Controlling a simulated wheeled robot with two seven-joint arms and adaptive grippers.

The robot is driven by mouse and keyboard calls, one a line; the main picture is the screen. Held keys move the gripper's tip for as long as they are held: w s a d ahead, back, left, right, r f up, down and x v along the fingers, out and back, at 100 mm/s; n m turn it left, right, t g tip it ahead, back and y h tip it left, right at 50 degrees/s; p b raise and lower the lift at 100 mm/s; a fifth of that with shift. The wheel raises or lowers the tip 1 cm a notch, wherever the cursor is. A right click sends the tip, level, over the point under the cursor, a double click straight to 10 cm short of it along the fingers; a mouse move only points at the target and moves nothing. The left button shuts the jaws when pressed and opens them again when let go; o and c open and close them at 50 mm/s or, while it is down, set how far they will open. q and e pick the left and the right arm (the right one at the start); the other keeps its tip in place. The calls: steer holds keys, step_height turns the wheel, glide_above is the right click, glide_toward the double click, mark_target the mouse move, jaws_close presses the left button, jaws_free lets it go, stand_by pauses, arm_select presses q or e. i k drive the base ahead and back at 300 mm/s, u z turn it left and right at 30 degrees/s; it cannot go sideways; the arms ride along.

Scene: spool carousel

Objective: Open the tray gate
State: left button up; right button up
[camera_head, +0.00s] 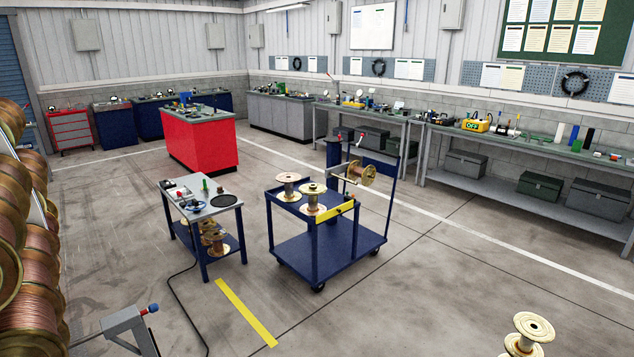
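A blue wheeled cart (325,255) stands in the middle of the floor. A yellow bar (335,211), which looks like the tray gate, runs along the front right edge of its upper tray (282,204). The bar appears to lie across that edge, but its latch is too small to make out. Two spools stand upright on the tray, one at the back left (287,187) and one close behind the bar (313,198). Another spool (358,173) sits sideways at the cart's right rear. Neither of my grippers is in view.
A small table (206,212) with tools stands left of the cart, a dark cable trailing from it. A yellow floor strip (245,312) lies in front. A loose spool (530,331) is at bottom right. Large spools (30,260) line the left edge. Floor before the cart is clear.

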mark_target(324, 216)
steer(key=z, duration=0.5)
steer(key=i, duration=4.45)
steer(key=u, duration=0.55)
